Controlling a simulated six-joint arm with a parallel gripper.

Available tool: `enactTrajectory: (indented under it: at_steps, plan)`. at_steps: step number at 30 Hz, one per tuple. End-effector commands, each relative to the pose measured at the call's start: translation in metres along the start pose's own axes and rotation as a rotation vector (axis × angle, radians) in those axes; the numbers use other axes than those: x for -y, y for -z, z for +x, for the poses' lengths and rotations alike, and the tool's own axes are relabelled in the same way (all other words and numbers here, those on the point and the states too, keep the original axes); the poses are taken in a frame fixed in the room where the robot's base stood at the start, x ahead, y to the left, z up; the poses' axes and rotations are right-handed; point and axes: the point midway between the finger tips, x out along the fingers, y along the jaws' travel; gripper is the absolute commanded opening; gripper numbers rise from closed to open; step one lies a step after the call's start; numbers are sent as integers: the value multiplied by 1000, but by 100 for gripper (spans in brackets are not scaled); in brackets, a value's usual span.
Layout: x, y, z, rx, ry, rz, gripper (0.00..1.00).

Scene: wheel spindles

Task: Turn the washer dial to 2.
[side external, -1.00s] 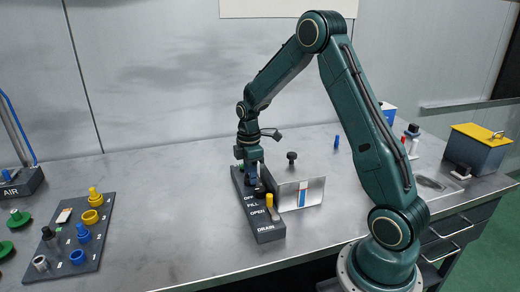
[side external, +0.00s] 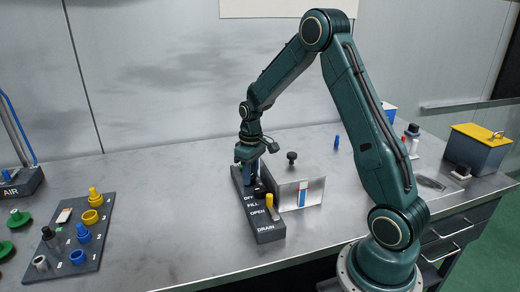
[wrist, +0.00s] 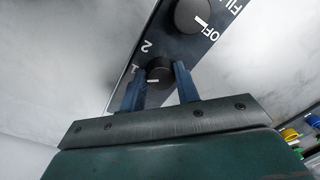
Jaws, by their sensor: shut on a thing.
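The washer dial (wrist: 159,69) is a small black round knob on the dark panel (wrist: 184,48), beside the printed numerals 1 and 2 in the wrist view. A white mark shows low on the dial; I cannot tell exactly which numeral it points to. My gripper (wrist: 160,76) has its two blue fingers shut on the dial, one on each side. In the side external view my gripper (side external: 253,179) points down at the far end of the panel (side external: 263,234), and its fingers hide the dial there.
A larger black knob (wrist: 191,14) by OFF and FILL sits close to the dial. A yellow lever (side external: 269,215) stands by OPEN and DRAIN. A metal plate (side external: 309,192) stands right of the panel. The bench to the left is clear up to a peg board (side external: 66,258).

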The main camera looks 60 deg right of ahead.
Motion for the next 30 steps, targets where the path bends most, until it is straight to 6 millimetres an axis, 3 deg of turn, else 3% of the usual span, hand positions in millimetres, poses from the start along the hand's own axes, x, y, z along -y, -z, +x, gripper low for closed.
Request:
enactTrajectory:
  at_steps: [30]
  plan:
    - [3, 0, -1, -41, 0, 940, 9]
